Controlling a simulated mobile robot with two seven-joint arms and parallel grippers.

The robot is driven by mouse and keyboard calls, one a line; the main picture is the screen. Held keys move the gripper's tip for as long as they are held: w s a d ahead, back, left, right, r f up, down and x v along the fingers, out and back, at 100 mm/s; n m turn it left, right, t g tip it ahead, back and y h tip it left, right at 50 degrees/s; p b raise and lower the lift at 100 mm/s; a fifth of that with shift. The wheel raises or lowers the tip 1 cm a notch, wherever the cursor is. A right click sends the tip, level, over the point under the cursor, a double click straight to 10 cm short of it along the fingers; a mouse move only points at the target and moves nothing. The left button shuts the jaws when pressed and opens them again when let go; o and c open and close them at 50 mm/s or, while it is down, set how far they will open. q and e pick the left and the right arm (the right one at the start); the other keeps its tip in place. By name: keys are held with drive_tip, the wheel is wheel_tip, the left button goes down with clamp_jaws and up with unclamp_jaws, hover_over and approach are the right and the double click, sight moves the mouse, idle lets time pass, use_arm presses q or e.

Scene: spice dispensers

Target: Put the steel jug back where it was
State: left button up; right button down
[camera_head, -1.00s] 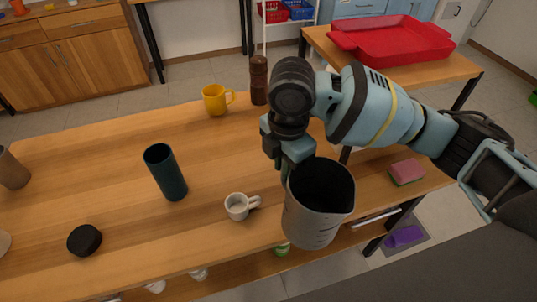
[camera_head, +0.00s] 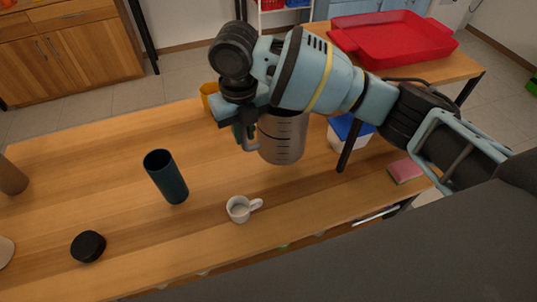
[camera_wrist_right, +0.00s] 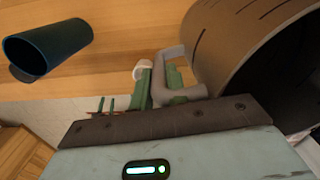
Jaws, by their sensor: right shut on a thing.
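The steel jug (camera_head: 283,139) is a grey metal jug with dark measuring marks. In the head view it is upright over the right part of the wooden table (camera_head: 120,140). I cannot tell whether its base touches the table. My right gripper (camera_head: 243,139) is shut on the jug's handle, at the jug's left side. In the right wrist view the green fingers (camera_wrist_right: 160,88) close on the handle, and the jug body (camera_wrist_right: 235,45) fills the upper right. My arm hides the jug's rim in the head view. My left gripper is not in view.
A small white cup (camera_head: 238,209) stands in front of the jug, and a dark teal tumbler (camera_head: 166,178) stands to its left. A yellow mug (camera_head: 208,96) is partly behind my gripper. A black lid (camera_head: 88,246) and a pink sponge (camera_head: 406,170) also show.

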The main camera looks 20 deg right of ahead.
drive_tip(key=shift+w+a+r+n, duration=0.25)
drive_tip(key=shift+w+a+n, duration=0.1)
drive_tip(key=shift+n, duration=0.35)
drive_tip(key=shift+w+a+r+n, duration=0.2)
drive_tip(key=shift+w+n, duration=0.1)
drive_tip(key=shift+n, duration=0.4)
wheel_tip(320, 180, down, 10)
drive_tip(key=shift+f, duration=0.1)
drive_tip(key=shift+f, duration=0.15)
drive_tip(key=c, duration=1.4)
unclamp_jaws()
drive_tip(key=shift+o, duration=0.2)
wheel_tip(320, 180, up, 12)
